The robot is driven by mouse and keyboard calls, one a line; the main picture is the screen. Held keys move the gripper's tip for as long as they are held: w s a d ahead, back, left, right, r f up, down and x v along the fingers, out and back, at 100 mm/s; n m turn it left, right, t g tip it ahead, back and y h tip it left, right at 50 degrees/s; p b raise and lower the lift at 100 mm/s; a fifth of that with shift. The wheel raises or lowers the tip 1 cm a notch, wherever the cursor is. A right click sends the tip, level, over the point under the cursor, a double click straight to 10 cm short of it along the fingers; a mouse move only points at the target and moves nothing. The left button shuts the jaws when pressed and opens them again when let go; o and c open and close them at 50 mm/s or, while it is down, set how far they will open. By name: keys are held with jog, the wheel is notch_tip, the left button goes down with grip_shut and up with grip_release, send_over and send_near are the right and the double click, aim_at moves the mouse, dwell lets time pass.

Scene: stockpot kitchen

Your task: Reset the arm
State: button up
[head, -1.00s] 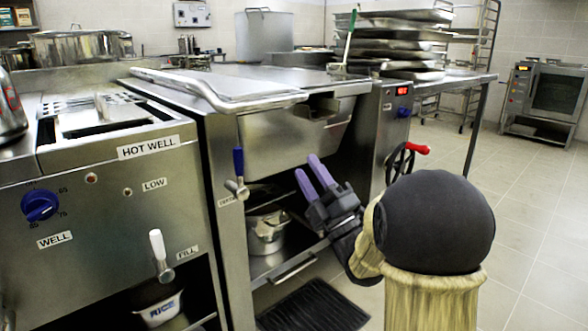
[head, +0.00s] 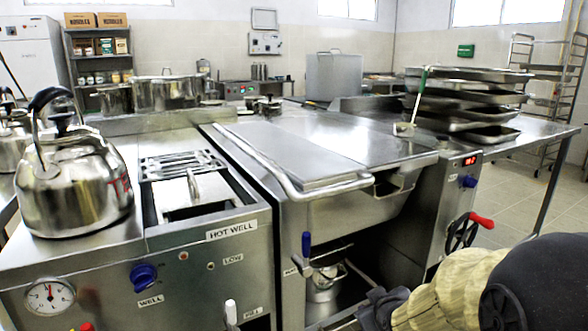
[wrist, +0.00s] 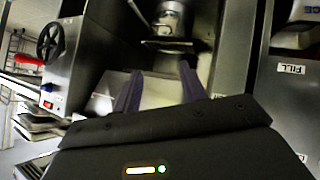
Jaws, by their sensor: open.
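My gripper shows in the wrist view (wrist: 161,78), its two purple fingers apart with nothing between them. It faces the open bay under the tilting pan, where a steel pot (wrist: 172,18) stands beyond the fingertips. In the head view my arm comes in from the lower right corner, and only the dark gripper body shows at its end; the fingers are hidden or out of frame. The same pot shows in the head view (head: 322,288) on the bay's floor, partly behind the blue-handled valve (head: 307,250).
The tilting pan's lid (head: 290,150) is closed, with a front bar handle. A handwheel with a red knob (head: 481,219) is close to my arm. A kettle (head: 75,180) stands left of the hot well (head: 188,190). Stacked trays (head: 470,100) are at right. Floor is free at far right.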

jog(key=s+a+r+m+g+p, duration=0.25)
jog(key=s+m+g+p, duration=0.4)
jog(key=s, duration=0.85)
notch_tip(320, 180, up, 36)
jog(key=n+g+p, duration=0.1)
jog(key=p, duration=3.6)
jog(key=shift+f, duration=0.15)
jog(key=shift+c, duration=0.6)
